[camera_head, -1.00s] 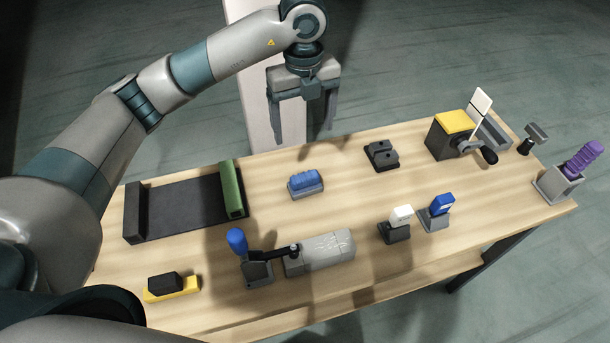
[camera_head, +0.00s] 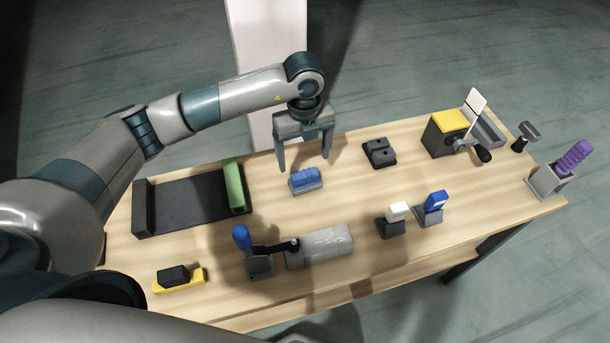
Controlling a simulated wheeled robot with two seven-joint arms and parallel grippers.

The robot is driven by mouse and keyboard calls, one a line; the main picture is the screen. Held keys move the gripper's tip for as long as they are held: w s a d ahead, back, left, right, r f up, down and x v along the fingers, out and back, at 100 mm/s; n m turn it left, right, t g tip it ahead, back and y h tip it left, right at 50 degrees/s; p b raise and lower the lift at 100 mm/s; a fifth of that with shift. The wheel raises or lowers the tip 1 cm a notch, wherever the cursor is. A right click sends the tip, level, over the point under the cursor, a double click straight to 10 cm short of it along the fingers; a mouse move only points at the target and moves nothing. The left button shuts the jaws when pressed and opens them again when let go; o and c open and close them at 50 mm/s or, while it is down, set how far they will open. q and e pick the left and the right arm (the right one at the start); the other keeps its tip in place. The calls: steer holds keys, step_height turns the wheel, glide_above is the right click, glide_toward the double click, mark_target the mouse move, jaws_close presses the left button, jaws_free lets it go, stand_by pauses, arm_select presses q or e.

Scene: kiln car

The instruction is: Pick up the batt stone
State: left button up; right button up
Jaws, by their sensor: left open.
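A blue ribbed block on a grey base (camera_head: 306,180) lies on the table near its back edge; it may be the batt stone, but its look alone does not settle this. My left gripper (camera_head: 304,163) is open and empty, with its fingers pointing down. In the picture its fingertips are just above and to either side of the blue block. I cannot tell the exact height gap, and no contact shows. My right gripper is not in view.
The wooden table (camera_head: 345,205) carries a black tray with a green bar (camera_head: 236,186) at left, a dark block (camera_head: 379,152), a yellow-topped crank box (camera_head: 447,132), a blue-knobbed lever (camera_head: 243,239), a grey block (camera_head: 322,247) and a black-and-yellow piece (camera_head: 178,278).

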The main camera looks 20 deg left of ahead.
mark_target(305, 173)
arm_select(q)
steer(key=shift+f, duration=1)
steer(key=shift+s+d+f+p, duration=0.1)
steer(key=shift+s+f+p, duration=0.1)
steer(key=shift+f+p, duration=0.65)
step_height(305, 173, down, 2)
steer(key=shift+s+d+f+p, duration=0.1)
steer(key=shift+f+p, duration=0.15)
steer(key=shift+p, duration=0.7)
steer(key=shift+f, duration=0.5)
steer(key=c, duration=1.1)
